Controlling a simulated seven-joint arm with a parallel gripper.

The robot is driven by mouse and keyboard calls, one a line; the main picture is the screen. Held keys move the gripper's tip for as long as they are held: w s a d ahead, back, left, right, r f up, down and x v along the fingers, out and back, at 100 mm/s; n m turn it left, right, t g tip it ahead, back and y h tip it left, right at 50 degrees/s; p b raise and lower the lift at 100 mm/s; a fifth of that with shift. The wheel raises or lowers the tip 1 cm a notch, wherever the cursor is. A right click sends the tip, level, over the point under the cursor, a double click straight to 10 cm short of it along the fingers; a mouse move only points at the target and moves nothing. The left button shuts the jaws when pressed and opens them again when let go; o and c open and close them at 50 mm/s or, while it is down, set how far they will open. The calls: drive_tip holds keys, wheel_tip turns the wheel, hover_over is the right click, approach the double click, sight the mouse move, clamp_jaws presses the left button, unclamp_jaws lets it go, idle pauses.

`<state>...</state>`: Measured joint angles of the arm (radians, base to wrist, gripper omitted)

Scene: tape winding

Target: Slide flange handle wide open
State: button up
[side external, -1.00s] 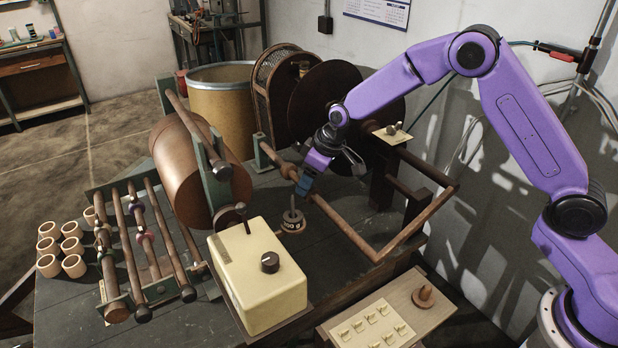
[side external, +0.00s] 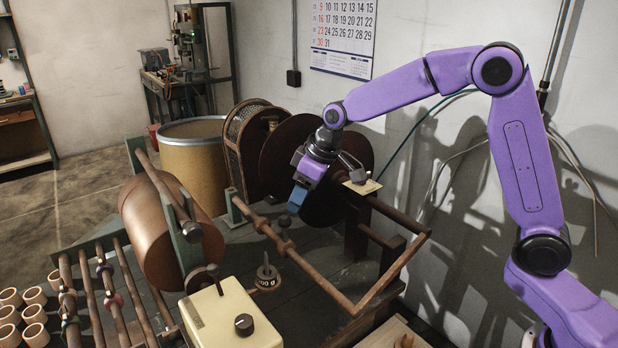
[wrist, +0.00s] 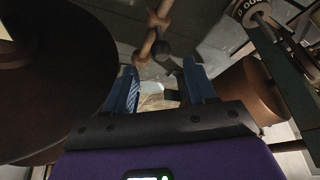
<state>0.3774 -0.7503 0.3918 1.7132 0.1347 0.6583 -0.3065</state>
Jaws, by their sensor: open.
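My gripper (side external: 297,202) points down in front of a large dark brown disc flange (side external: 290,160). Its two blue fingers are spread with nothing between them, as the wrist view (wrist: 161,75) also shows. A brown rod with turned bulges (side external: 285,229) runs just below and left of the fingertips. It looks like the flange handle, but I cannot tell for sure. In the wrist view, a bulged brown rod (wrist: 154,20) with a rounded knob lies beyond the fingertips, apart from them. The flange fills that view's left side (wrist: 45,85).
A bent brown bar frame (side external: 352,308) juts out at the right front. A copper-brown drum (side external: 160,235) stands left. A cream control box (side external: 228,318) and a small weight on a peg (side external: 267,277) are in front. A tan barrel (side external: 195,165) stands behind.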

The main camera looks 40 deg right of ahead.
drive_tip(key=shift+v, duration=2.25)
drive_tip(key=shift+s, duration=0.1)
drive_tip(key=s+a+f+n+g, duration=0.1)
drive_tip(key=s+f+n+g, duration=0.15)
drive_tip(key=s, duration=1.65)
drive_tip(key=s+d+f+n+h, duration=0.1)
drive_tip(key=s+d, duration=0.3)
drive_tip(key=s, duration=0.4)
drive_tip(key=s+d+f+n+h, duration=0.1)
drive_tip(key=s+d, duration=0.3)
drive_tip(key=s, duration=0.5)
drive_tip(key=shift+s+f+n+g, duration=0.15)
drive_tip(key=shift+f+n+g, duration=0.3)
drive_tip(key=shift+n, duration=0.2)
drive_tip(key=shift+r, duration=0.1)
